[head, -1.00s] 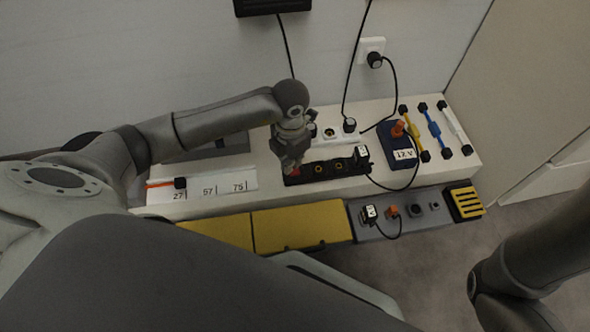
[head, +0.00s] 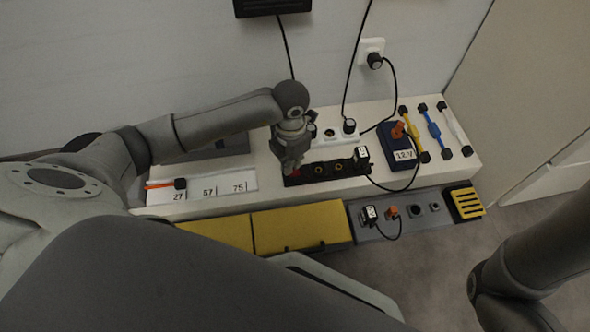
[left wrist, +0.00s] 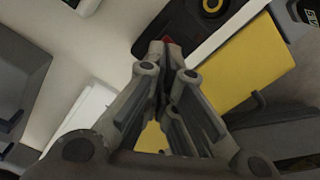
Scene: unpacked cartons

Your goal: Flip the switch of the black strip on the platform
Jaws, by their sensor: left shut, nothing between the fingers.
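The black strip (head: 326,170) lies on the white platform (head: 225,206), with round yellow-ringed sockets and a plug at its right end. Its red switch (head: 295,173) is at the left end, partly hidden by my left gripper (head: 291,168). The left gripper is shut and empty, pointing down at the switch. In the left wrist view, its closed fingertips (left wrist: 165,47) are at the red switch (left wrist: 169,40), of which only a sliver shows. Contact cannot be told for sure. My right gripper is out of view.
A white strip (head: 345,141) with a plug lies behind the black one. A blue 12 V box (head: 398,160) stands to the right, beside several coloured bars. Yellow lids (head: 300,226) and a grey panel (head: 425,222) lie in front. A cable runs near the strip's right end.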

